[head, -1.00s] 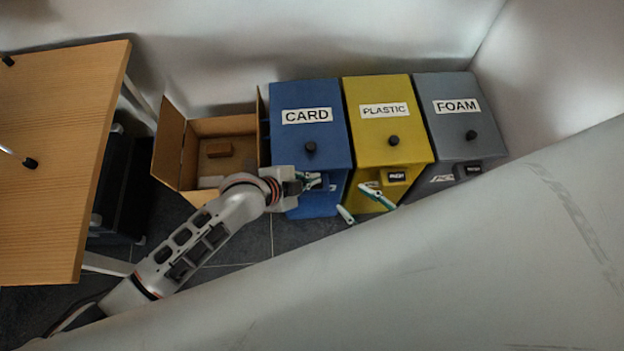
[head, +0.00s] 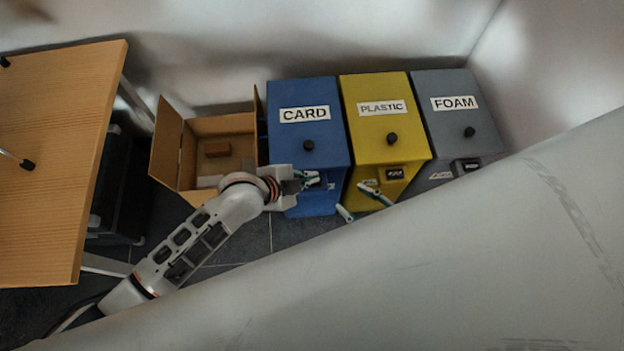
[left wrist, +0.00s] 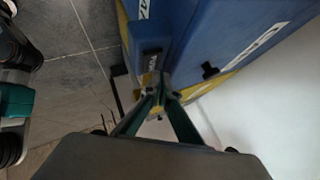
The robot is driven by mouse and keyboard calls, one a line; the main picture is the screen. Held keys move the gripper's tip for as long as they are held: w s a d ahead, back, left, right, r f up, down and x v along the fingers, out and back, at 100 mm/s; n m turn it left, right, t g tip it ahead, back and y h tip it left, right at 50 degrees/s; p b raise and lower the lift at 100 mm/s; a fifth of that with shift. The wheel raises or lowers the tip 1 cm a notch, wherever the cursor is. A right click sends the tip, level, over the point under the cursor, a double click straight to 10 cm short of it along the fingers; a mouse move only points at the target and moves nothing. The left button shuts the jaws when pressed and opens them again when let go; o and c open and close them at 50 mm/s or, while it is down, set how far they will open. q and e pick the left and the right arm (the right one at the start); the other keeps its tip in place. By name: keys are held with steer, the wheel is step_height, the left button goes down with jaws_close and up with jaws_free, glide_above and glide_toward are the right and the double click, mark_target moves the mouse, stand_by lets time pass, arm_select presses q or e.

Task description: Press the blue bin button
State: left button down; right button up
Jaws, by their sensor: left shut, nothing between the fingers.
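The blue bin (head: 320,112), labelled CARD, stands left of the yellow bin in the head view. It has a black knob (head: 308,146) on its sloping top. A blue housing with a dark push panel juts from its front and also shows in the left wrist view (left wrist: 150,35). My left gripper (head: 311,181) is shut and empty at this housing, and hides part of the panel. In the left wrist view its closed fingertips (left wrist: 160,92) are by the panel; contact cannot be told. My right gripper (head: 359,202) is open and empty before the yellow bin.
The yellow PLASTIC bin (head: 378,133) and grey FOAM bin (head: 455,130) stand to the right, close together. A wooden table (head: 60,160) is at far left.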

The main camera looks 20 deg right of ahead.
stand_by(0.4)
arm_select(q)
steer(key=shift+f, duration=0.45)
arm_select(e)
steer(key=shift+s+f, duration=0.25)
steer(key=shift+f, duration=0.1)
